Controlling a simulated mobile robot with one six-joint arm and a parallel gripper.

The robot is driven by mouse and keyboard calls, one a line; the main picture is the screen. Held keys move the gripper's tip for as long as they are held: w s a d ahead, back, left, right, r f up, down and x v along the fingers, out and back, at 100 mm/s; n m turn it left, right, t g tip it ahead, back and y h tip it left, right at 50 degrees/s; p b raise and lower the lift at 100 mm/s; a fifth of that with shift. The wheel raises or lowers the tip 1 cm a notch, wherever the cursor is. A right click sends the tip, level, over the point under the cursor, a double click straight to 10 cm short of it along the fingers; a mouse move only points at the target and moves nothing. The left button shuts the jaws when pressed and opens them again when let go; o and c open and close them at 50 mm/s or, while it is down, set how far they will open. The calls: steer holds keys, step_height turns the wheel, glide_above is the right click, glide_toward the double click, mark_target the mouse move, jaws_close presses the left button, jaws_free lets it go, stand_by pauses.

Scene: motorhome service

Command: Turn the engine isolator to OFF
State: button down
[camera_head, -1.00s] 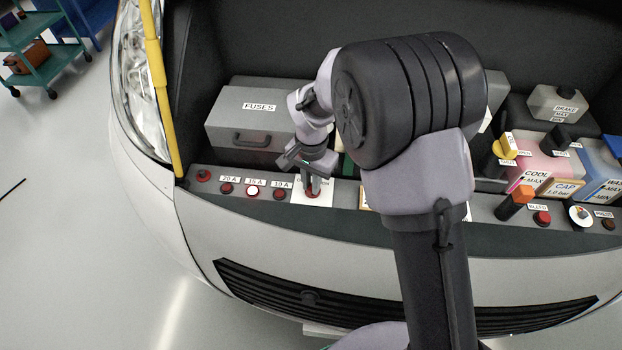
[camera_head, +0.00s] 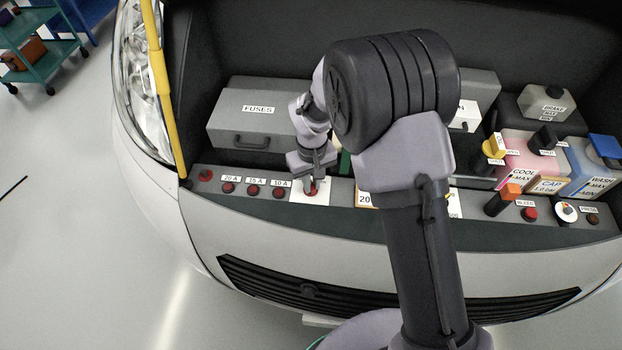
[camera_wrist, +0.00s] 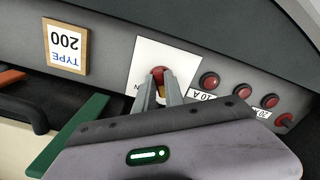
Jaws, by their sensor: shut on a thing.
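The engine isolator is a red knob on a white plate (camera_head: 324,198) on the front panel. In the head view the knob (camera_head: 311,192) shows just below my fingertips. The lettering on the plate is mostly hidden by my fingers, so I cannot read the knob's position.
Several red buttons (camera_head: 253,190) with ampere labels lie left of the plate. A grey fuse box (camera_head: 240,120) stands behind them. A framed "TYPE 200" label (camera_wrist: 65,46) and a green strip (camera_wrist: 75,135) are on the other side. Coolant and washer tanks (camera_head: 590,170) stand far right.

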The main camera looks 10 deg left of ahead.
mark_target(312, 185)
steer(key=shift+w+n+p, duration=0.1)
steer(key=shift+n+p, duration=0.3)
steer(key=shift+n, duration=1.1)
steer(key=c, duration=1.4)
jaws_free()
steer(key=shift+c, duration=0.2)
steer(key=shift+r, duration=0.1)
step_height(312, 185, up, 17)
steer(key=p, duration=0.4)
steer(key=shift+p, duration=0.4)
steer(key=shift+r, duration=0.1)
